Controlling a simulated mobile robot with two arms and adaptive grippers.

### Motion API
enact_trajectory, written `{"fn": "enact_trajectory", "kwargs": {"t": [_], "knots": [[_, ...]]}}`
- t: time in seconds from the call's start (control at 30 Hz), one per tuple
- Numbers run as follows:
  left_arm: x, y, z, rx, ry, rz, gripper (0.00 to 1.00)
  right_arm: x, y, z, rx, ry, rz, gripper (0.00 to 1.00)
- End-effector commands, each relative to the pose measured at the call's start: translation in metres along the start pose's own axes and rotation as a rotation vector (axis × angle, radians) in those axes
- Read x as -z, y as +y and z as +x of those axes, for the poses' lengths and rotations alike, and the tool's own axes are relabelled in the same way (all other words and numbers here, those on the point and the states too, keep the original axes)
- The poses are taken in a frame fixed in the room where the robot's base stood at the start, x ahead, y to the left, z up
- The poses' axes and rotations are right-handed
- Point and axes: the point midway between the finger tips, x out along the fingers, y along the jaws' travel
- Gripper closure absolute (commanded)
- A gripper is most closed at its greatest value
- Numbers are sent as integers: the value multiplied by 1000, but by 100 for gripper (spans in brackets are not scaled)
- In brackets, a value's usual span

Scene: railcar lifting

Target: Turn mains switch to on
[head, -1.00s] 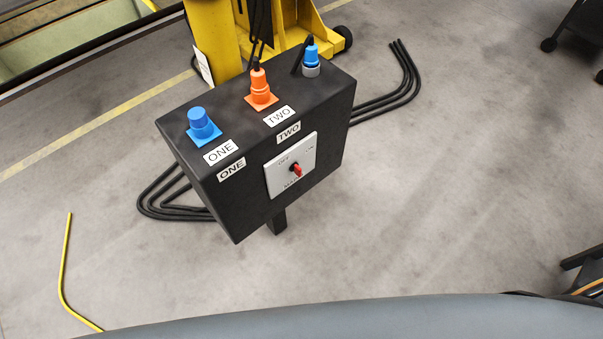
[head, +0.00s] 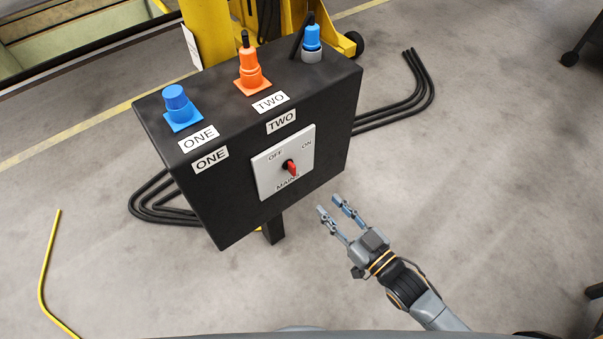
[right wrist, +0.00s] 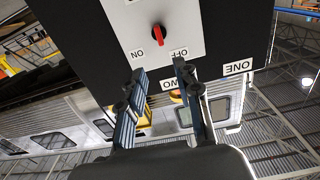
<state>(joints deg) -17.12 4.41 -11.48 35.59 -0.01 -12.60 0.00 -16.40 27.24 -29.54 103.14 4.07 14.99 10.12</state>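The mains switch is a red knob (head: 290,167) on a white plate (head: 265,179) marked OFF at upper left and ON at upper right. The plate is on the front of a black control box (head: 225,207). I cannot tell which mark the knob is set to. My right gripper (head: 329,206) is open and empty, to the lower right of the plate and apart from it. In the right wrist view, which shows the labels upside down, the knob (right wrist: 158,36) lies beyond the two open fingertips (right wrist: 160,69). My left gripper is not in view.
On top of the box are a blue connector (head: 177,105), an orange connector (head: 249,72) with a black cable, and another blue connector (head: 312,40). Black cables (head: 412,95) lie on the floor behind. A yellow jack (head: 208,30) stands behind the box.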

Motion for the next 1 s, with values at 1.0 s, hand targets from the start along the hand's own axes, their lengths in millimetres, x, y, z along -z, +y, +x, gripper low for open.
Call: {"fn": "enact_trajectory", "kwargs": {"t": [1.0], "knots": [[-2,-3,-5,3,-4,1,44,2,0,137,0,1,0,67]]}}
